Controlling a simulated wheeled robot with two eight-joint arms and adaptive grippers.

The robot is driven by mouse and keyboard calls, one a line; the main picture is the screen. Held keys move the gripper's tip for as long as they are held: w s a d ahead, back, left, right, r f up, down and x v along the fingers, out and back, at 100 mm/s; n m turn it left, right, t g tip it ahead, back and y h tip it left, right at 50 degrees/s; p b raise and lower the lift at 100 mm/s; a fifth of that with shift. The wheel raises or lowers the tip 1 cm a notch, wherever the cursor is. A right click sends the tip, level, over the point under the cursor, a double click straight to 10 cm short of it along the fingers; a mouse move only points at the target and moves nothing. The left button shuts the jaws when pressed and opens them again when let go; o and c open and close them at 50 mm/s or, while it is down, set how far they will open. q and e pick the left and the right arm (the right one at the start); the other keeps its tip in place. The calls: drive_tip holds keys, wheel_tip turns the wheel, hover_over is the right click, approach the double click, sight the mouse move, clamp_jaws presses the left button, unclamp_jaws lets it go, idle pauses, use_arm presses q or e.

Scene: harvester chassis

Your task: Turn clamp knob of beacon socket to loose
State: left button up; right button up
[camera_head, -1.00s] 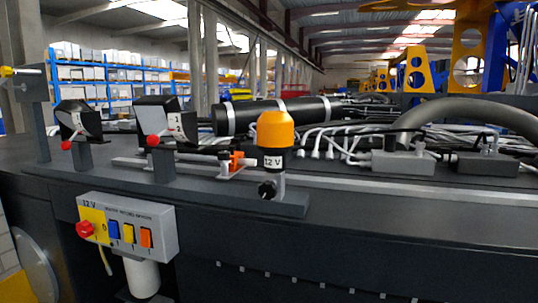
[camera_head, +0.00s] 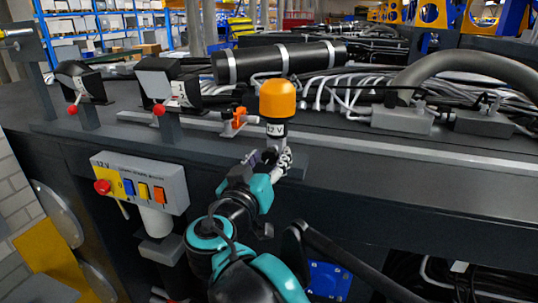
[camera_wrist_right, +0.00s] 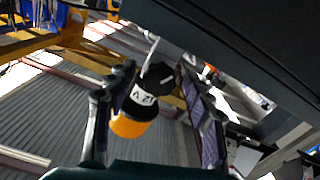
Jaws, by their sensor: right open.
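The beacon (camera_head: 277,99) has an orange dome, a black body with a white 12 V label, and stands upright in its socket on the chassis rail. My right gripper (camera_head: 270,158) is at the socket, just below the label, and covers the clamp knob in the head view. In the right wrist view the black clamp knob (camera_wrist_right: 168,83) shows between the open fingers of the right gripper (camera_wrist_right: 157,72), with the beacon (camera_wrist_right: 130,122) behind it. I cannot tell whether a finger touches the knob. My left gripper is not in view.
A control box (camera_head: 142,181) with a red button and coloured switches hangs at the chassis front, left of my arm. Two black lamps (camera_head: 78,82) (camera_head: 171,82) on brackets stand left of the beacon. An orange clip (camera_head: 236,119) sits close by. Cables lie behind.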

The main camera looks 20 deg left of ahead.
drive_tip(key=shift+w, duration=0.25)
drive_tip(key=shift+c, duration=0.2)
drive_tip(key=c, duration=1.1)
